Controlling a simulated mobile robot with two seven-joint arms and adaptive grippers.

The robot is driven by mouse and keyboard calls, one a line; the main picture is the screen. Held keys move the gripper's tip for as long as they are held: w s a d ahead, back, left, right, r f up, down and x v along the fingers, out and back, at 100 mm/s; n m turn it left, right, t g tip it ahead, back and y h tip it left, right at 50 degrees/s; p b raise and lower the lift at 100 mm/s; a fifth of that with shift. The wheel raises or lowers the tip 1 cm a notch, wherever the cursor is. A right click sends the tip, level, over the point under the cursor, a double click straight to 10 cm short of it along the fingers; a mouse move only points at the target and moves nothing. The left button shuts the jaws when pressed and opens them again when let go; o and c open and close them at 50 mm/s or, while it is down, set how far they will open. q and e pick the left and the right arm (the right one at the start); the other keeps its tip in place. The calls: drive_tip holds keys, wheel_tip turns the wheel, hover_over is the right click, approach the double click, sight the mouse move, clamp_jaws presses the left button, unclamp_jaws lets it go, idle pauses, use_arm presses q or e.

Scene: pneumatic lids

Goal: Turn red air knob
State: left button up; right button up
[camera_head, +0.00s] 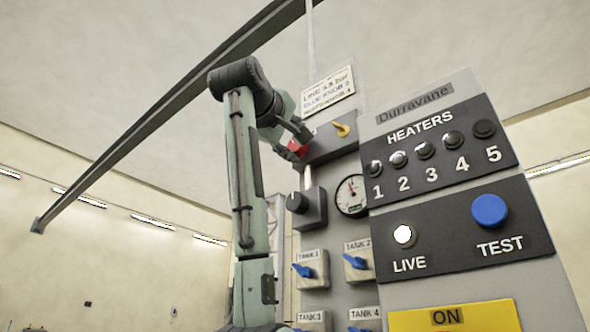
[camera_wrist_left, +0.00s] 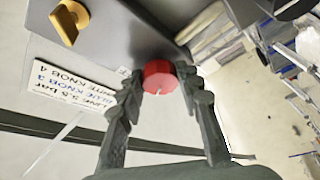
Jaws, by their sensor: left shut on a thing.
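The red air knob (camera_head: 298,148) sits on the left end of a dark grey box high on the panel. In the left wrist view the red knob (camera_wrist_left: 160,76) shows a round face with a small pale mark. My left gripper (camera_head: 294,143) reaches it from the left, with its fingers shut on the knob. In the left wrist view the fingers of the left gripper (camera_wrist_left: 159,88) stand on either side of the knob, and its face is partly uncovered. My right gripper is not in view.
A yellow knob (camera_head: 341,130) is on the same box, right of the red one. A heater panel (camera_head: 440,150) stands out at right. A sign (camera_head: 328,90) hangs above.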

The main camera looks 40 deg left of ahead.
use_arm(q)
drive_tip(key=shift+r+n+g+p, duration=0.1)
drive_tip(key=shift+n+g+p, duration=0.4)
drive_tip(key=shift+n, duration=1.3)
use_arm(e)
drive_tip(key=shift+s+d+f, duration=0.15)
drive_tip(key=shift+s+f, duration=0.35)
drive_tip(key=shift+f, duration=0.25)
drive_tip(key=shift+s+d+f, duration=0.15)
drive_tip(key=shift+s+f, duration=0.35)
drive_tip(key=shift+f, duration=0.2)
use_arm(q)
drive_tip(key=o, duration=1.2)
drive_tip(key=shift+c, duration=0.2)
drive_tip(key=v, duration=1.2)
drive_tip(key=shift+d, duration=0.2)
drive_tip(key=shift+r, duration=0.15)
